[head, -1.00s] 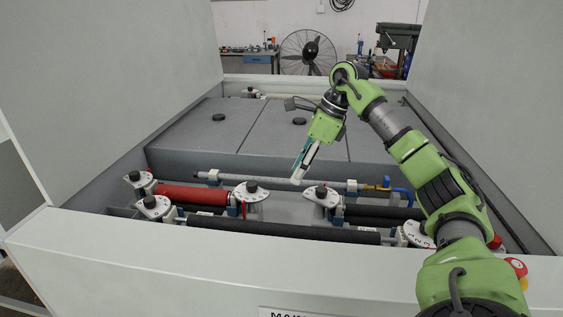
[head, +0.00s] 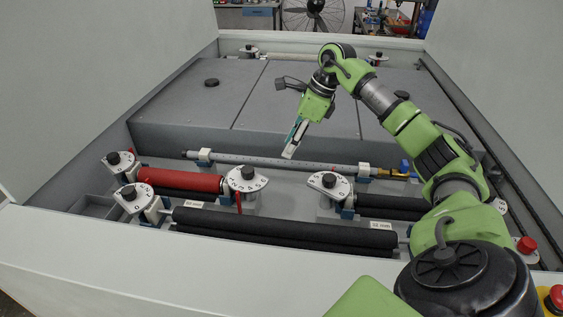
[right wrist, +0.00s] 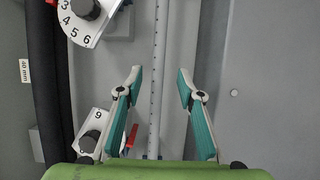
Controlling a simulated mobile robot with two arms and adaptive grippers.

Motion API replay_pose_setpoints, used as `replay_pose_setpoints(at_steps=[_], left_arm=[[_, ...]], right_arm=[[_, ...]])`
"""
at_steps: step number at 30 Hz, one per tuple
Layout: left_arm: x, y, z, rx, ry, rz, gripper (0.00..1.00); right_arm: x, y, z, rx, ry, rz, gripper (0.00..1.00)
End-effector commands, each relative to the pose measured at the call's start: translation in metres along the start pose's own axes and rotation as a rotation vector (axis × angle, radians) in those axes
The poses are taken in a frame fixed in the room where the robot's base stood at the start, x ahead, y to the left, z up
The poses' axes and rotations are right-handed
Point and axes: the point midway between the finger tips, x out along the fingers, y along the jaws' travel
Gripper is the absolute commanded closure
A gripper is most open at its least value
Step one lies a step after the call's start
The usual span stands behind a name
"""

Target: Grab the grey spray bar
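The grey spray bar (head: 260,160) is a long thin pipe lying across the machine behind the rollers, held in white clips, with a brass and blue fitting at its right end. My right gripper (head: 289,152) is above the bar near its middle, pointing down. In the right wrist view the right gripper (right wrist: 159,80) is open, with teal-padded fingers apart. The perforated bar (right wrist: 156,60) runs lengthwise between the fingers in that view, below them, and nothing is gripped. My left gripper is not in view.
A red roller (head: 180,180) and black rollers (head: 285,228) lie in front of the bar, with numbered white dial plates (head: 329,185) at their ends. Grey covers (head: 290,95) stand behind it. High side walls flank the machine. Red buttons (head: 526,245) are at the right.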

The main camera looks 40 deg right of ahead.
Motion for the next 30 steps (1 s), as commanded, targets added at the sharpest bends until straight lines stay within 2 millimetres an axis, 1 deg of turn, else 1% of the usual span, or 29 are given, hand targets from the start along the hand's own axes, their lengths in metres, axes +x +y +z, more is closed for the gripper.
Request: replay_pose_setpoints(at_steps=[5, 11, 12, 15, 18, 24, 26, 27, 28, 30], left_arm=[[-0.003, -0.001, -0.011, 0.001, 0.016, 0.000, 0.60], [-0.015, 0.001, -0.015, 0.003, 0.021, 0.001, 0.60], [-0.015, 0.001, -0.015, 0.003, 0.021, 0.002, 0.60], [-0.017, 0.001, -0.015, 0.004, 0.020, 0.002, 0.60], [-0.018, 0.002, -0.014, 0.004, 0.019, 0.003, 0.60], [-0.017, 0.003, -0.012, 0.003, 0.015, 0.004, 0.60], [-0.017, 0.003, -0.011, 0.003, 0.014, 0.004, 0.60], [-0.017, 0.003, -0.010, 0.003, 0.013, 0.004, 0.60], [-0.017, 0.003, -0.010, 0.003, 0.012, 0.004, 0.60], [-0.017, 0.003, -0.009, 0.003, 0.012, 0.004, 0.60]], right_arm=[[0.010, 0.001, 0.000, 0.000, 0.000, 0.001, 0.66], [0.036, 0.004, -0.001, 0.000, 0.001, 0.003, 0.66], [0.042, 0.004, -0.001, 0.000, 0.000, 0.004, 0.66], [0.053, 0.003, -0.001, 0.001, -0.001, 0.001, 0.66], [0.058, 0.003, -0.002, 0.001, -0.001, 0.000, 0.66], [0.058, 0.003, -0.002, 0.001, -0.001, -0.001, 0.66], [0.058, 0.003, -0.002, 0.000, -0.001, -0.001, 0.81], [0.058, 0.003, -0.002, 0.000, -0.001, -0.001, 0.92], [0.058, 0.003, -0.002, 0.000, -0.001, -0.001, 0.99], [0.058, 0.003, -0.002, 0.000, -0.001, -0.001, 1.00]])
